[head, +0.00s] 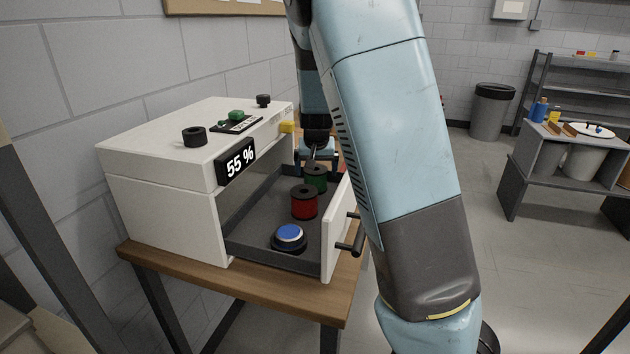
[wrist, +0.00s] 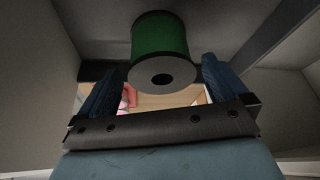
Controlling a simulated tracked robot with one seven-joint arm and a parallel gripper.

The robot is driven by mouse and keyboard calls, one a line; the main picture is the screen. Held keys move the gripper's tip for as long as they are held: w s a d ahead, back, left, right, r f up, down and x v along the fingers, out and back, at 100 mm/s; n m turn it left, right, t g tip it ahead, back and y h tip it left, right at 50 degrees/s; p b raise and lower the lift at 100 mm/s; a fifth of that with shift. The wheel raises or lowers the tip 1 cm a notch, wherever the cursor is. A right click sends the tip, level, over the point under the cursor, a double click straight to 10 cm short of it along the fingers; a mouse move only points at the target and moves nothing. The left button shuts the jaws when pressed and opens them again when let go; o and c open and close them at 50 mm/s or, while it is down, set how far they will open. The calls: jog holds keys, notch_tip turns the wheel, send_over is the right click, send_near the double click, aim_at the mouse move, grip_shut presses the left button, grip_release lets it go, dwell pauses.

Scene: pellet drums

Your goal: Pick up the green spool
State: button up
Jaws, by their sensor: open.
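The green spool (head: 316,179) stands upright in the open drawer (head: 262,259) of a white cabinet (head: 160,220), behind a red spool (head: 304,204). My gripper (head: 317,161) is just above the green spool. In the wrist view the green spool (wrist: 160,40) shows its green side and a grey end with a dark hole. My gripper's two dark blue fingers (wrist: 162,82) stand apart, one on each side of the spool's near end. The gripper is open and holds nothing. Whether a finger touches the spool cannot be told.
A blue-topped round item (head: 289,234) lies at the drawer's front. The drawer's front panel (head: 336,240) has a dark handle (head: 350,240). The drawer walls are close around the spools.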

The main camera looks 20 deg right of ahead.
jog(key=shift+x, duration=1.75)
jog(key=shift+a, duration=0.1)
jog(key=c, duration=1)
jog(key=shift+r, duration=0.1)
jog(key=shift+c, duration=0.2)
